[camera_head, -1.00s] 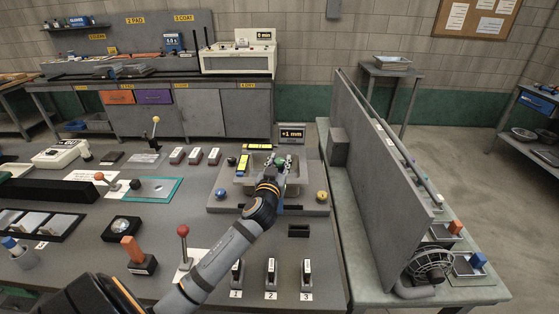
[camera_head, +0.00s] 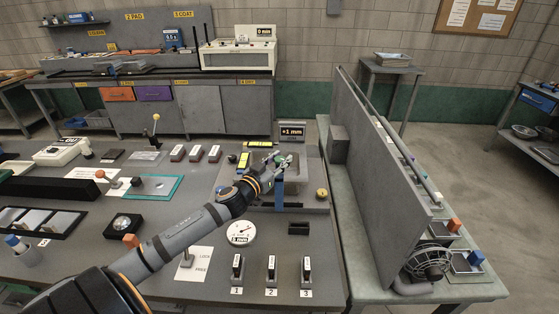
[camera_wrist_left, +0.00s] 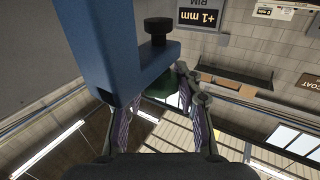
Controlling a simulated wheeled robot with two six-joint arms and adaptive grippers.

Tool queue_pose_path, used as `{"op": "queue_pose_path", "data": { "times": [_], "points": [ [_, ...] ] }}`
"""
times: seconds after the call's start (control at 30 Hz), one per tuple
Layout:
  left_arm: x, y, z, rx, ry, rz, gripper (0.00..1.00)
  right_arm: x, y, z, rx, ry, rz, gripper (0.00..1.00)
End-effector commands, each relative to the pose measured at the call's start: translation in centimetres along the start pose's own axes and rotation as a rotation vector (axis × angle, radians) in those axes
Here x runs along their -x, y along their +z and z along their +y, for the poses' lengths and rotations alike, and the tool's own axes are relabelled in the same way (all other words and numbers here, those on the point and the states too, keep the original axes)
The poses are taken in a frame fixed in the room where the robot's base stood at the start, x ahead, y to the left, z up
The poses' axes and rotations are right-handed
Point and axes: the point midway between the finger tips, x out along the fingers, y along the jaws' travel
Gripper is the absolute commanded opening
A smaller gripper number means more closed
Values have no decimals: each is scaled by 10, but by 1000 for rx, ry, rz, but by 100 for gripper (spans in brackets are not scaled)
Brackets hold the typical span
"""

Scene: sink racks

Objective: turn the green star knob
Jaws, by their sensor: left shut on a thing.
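The green star knob (camera_head: 278,158) sits at the basin at the back middle of the table, partly covered by my fingers in the head view. The dark green knob (camera_wrist_left: 160,87) also shows in the left wrist view, below a blue bracket (camera_wrist_left: 100,45) with a black screw. The blue bracket (camera_head: 279,196) stands at the basin's front in the head view. My left gripper (camera_head: 284,164) is shut on the green star knob, its fingers (camera_wrist_left: 160,105) on either side of it. Contact details are hidden. My right gripper is not in view.
A display (camera_head: 292,133) behind the basin reads +1 mm. A round dial (camera_head: 241,233) lies in front of the basin. Several numbered black switches (camera_head: 271,268) stand near the front edge. A tall grey panel (camera_head: 385,180) borders the right side.

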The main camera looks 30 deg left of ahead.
Motion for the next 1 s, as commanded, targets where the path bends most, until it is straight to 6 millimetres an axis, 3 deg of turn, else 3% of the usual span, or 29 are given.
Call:
{"op": "queue_pose_path", "data": {
  "times": [0.17,0.2,0.33,0.67,0.77,1.0],
  "points": [
    [0,-2,0,-1,1,3,2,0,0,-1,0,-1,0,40],
    [0,-2,0,-1,0,3,39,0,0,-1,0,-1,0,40],
    [0,-2,0,-1,0,2,56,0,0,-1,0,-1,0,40],
    [0,-3,0,-2,0,2,58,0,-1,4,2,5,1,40],
    [0,-16,0,-6,0,3,58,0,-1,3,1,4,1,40],
    [0,-70,0,-11,2,4,58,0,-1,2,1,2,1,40]
  ]
}}
